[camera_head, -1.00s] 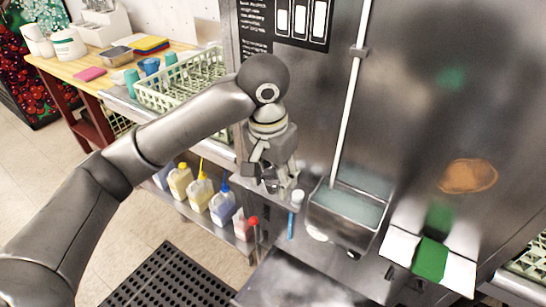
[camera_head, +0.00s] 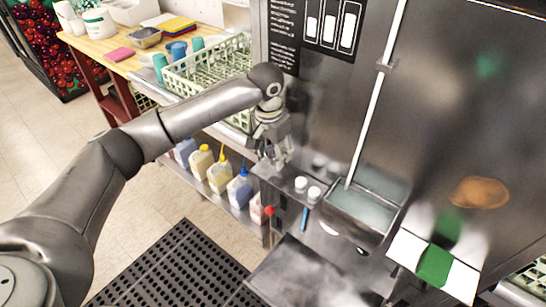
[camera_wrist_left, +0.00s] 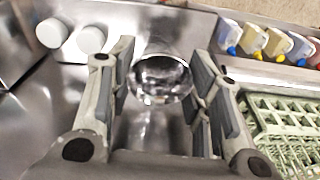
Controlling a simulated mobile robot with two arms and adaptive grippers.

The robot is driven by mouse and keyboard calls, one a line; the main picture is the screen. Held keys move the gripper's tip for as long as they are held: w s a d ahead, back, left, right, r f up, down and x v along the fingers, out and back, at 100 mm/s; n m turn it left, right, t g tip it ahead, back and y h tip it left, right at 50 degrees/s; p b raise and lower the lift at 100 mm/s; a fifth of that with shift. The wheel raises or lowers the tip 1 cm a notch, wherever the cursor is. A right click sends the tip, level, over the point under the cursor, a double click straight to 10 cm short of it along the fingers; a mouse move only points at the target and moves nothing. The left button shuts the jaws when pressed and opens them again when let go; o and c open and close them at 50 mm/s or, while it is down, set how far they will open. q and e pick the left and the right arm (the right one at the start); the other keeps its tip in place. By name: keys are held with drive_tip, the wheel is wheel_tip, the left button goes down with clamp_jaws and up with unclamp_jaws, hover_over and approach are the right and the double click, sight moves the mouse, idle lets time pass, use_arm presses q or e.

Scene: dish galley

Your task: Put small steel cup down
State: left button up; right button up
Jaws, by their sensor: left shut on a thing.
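My left gripper (camera_head: 278,160) points down over the steel ledge beside the sink in the head view. In the left wrist view its fingers (camera_wrist_left: 164,75) stand on either side of the small steel cup (camera_wrist_left: 160,76), a shiny round cup with a dark reflecting inside. The gripper is shut on it. In the head view the cup is hard to make out among the fingers. I cannot tell whether its base touches the steel surface. My right gripper is in neither view.
Two white-topped items (camera_head: 307,188) stand on the ledge beside the gripper. A water-filled steel sink (camera_head: 333,212) lies to their right. A pale green dish rack (camera_head: 215,78) is behind my arm. Several bottles (camera_head: 220,170) line a lower shelf. A black perforated mat (camera_head: 175,268) covers the floor.

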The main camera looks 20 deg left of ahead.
sight(273, 169)
use_arm(q)
drive_tip(key=shift+w+a+f, duration=0.15)
drive_tip(key=shift+f, duration=0.1)
drive_tip(key=f, duration=0.1)
drive_tip(key=f+p, duration=0.1)
drive_tip(key=f, duration=0.1)
drive_tip(key=shift+w+a+p, duration=0.25)
drive_tip(key=shift+p, duration=0.05)
drive_tip(key=shift+f, duration=0.45)
drive_tip(key=o, duration=0.9)
drive_tip(key=shift+f, duration=0.1)
drive_tip(key=shift+c, duration=0.2)
wheel_tip(273, 169, up, 12)
drive_tip(key=s+b, duration=0.1)
drive_tip(key=b, duration=0.1)
drive_tip(key=shift+s+a, duration=0.15)
drive_tip(key=shift+a, duration=0.15)
